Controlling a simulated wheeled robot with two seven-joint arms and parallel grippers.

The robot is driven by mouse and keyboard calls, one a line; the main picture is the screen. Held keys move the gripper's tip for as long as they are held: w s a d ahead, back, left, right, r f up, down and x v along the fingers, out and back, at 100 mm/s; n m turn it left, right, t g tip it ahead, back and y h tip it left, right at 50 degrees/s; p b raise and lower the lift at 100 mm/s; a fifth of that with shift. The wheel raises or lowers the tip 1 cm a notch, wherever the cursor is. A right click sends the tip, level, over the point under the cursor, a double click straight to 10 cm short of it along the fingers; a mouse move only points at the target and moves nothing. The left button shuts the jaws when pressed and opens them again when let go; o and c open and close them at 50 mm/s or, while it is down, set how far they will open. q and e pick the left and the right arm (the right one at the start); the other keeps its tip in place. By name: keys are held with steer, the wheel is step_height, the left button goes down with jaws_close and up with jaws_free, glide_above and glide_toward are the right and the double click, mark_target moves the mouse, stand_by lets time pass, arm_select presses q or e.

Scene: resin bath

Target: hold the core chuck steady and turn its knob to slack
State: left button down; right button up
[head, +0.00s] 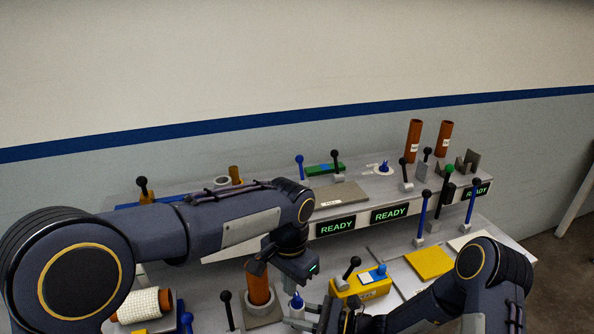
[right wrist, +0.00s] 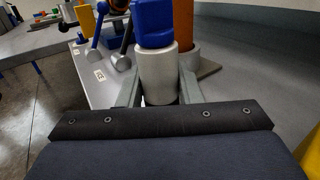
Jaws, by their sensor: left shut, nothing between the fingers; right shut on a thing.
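The core chuck (right wrist: 157,72) is a pale grey cylinder, upright between my right gripper's fingers (right wrist: 160,86) in the right wrist view. Its blue knob (right wrist: 154,24) sits on top. In the head view the blue knob (head: 297,301) shows low in the middle, and the grey body is mostly hidden by my right gripper (head: 307,316). My right gripper is shut on the chuck's body. My left gripper (head: 291,284) is shut and empty, pointing down just above the knob. Whether it touches the knob cannot be told.
A brown tube (head: 259,283) stands on a grey plate close beside the chuck. A yellow box (head: 361,287) with a black-knobbed lever is to the right. Several levers stand around the bench. A white roll (head: 140,305) lies at left. A shelf with READY displays (head: 337,226) runs behind.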

steer(key=o, duration=1.2)
steer(key=shift+o, duration=0.2)
